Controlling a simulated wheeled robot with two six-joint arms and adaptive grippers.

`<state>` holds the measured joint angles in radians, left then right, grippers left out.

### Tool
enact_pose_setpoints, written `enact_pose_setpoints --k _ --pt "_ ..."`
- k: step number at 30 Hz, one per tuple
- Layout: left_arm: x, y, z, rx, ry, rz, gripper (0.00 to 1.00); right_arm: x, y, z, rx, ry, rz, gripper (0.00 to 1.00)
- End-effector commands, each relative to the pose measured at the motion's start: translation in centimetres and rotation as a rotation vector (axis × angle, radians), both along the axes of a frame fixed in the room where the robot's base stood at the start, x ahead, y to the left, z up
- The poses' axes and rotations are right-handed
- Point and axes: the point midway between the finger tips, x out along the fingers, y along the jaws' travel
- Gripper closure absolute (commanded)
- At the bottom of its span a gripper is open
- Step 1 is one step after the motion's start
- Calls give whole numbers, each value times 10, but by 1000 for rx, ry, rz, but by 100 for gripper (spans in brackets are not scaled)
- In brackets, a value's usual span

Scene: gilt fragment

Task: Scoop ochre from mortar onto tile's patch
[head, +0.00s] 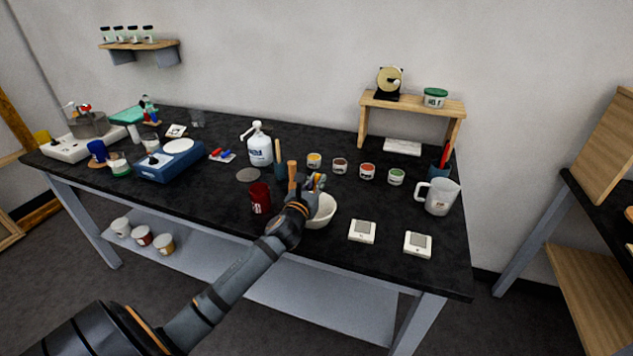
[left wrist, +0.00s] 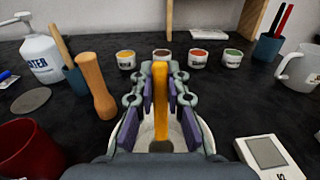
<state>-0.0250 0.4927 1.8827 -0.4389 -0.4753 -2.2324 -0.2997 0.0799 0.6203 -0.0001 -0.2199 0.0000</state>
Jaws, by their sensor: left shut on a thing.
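The white mortar (head: 322,212) stands near the table's front edge, partly hidden behind my left gripper (head: 316,184). In the left wrist view my left gripper (left wrist: 160,95) is shut on a slim yellow-orange handled tool (left wrist: 161,108), over the mortar (left wrist: 196,125). The tool's lower end is at the bowl; whether it carries ochre I cannot tell. A wooden pestle (left wrist: 95,85) stands upright left of the gripper. Two white tiles with grey patches lie right of the mortar: a nearer-to-mortar one (head: 362,231) and a farther one (head: 418,244). My right gripper is out of view.
A dark red can (head: 260,198) stands left of the mortar. Small paint jars (head: 340,166) line up behind it. A pump bottle (head: 259,147) and blue cup (left wrist: 76,79) are behind left. The table between mortar and tiles is clear.

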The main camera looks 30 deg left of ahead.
Motion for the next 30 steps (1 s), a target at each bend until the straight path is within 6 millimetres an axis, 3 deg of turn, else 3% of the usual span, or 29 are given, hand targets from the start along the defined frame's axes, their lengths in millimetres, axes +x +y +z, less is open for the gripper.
enact_pose_setpoints --k 30 --pt "0 0 -13 0 0 0 100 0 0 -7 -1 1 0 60"
